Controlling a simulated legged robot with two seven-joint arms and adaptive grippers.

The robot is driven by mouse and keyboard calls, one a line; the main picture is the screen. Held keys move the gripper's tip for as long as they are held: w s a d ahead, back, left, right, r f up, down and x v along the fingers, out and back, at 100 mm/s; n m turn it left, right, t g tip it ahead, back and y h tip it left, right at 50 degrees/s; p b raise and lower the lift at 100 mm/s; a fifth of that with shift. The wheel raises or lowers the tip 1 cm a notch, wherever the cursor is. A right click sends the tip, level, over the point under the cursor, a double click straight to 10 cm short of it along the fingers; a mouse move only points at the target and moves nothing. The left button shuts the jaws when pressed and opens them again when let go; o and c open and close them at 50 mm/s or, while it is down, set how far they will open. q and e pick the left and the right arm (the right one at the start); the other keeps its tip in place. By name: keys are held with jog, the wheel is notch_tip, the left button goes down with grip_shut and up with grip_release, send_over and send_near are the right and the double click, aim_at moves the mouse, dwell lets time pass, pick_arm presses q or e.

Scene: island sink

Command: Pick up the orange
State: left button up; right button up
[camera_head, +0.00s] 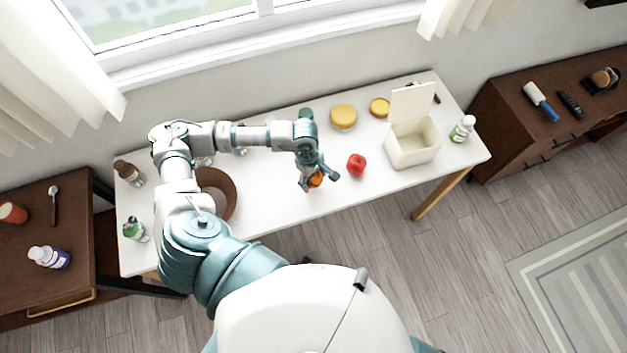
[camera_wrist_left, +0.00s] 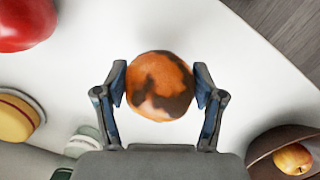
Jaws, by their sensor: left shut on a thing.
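The orange (camera_head: 316,180) is at the middle of the white table, mostly hidden by my left gripper (camera_head: 320,178) in the head view. In the left wrist view the orange (camera_wrist_left: 160,86) is round with dark brown patches. My left gripper (camera_wrist_left: 161,88) has a finger on each side of it and is shut on it. I cannot tell whether the orange still touches the table. My right gripper is not in view.
A red apple (camera_head: 357,165) lies just right of the orange. A brown bowl (camera_head: 232,207) with a yellow-orange fruit (camera_wrist_left: 293,159) stands left. A cream box (camera_head: 412,158) with its lid up, yellow round items (camera_head: 343,117) and a white bottle (camera_head: 462,129) stand rightward and behind.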

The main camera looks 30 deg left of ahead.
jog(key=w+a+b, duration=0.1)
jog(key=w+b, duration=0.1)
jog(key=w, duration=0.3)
pick_arm(q)
jog(key=s+d+r+p, duration=0.1)
jog(key=s+p, duration=0.1)
jog(key=s, duration=0.6)
jog(key=s+d+r+p, duration=0.1)
jog(key=s+d+p, duration=0.1)
jog(key=s, duration=0.5)
jog(key=shift+s, duration=0.35)
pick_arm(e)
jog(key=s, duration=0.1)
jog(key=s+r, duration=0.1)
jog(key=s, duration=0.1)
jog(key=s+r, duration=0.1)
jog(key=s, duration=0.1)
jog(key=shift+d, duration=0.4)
